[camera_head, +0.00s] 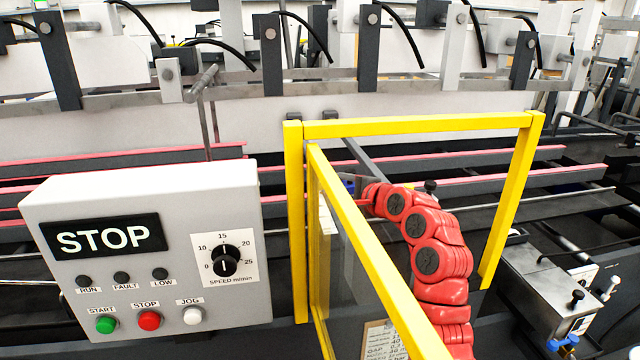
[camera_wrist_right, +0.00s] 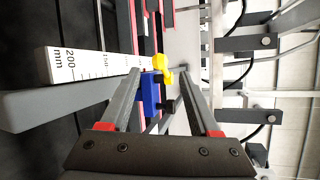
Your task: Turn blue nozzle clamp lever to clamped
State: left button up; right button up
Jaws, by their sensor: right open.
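A blue block-shaped part (camera_wrist_right: 151,92), which looks like the nozzle clamp lever, shows in the right wrist view with a yellow piece (camera_wrist_right: 161,72) just beyond it. A small blue patch (camera_head: 348,187) shows behind the yellow guard in the head view, mostly hidden. My right gripper (camera_wrist_right: 162,72) is open, its two fingers on either side of the blue and yellow parts in the picture; I cannot tell whether they touch. In the head view its tip is largely hidden by the guard door and my red arm. My left gripper is not in view.
A yellow guard frame (camera_head: 420,126) with an open clear door (camera_head: 365,245) stands close around my right arm. A STOP control box (camera_head: 60,260) is at left. A metal tank (camera_head: 540,285) with a blue fitting (camera_head: 565,341) is at right. A ruler (camera_wrist_right: 92,64) lies near the gripper.

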jog(key=x, duration=0.6)
jog(key=shift+a+p, duration=0.2)
jog(key=shift+p, duration=0.15)
jog(key=shift+w+a+f, duration=0.2)
jog(key=shift+w, duration=0.35)
jog(key=shift+c, duration=0.3)
grip_shut()
dwell(0.5)
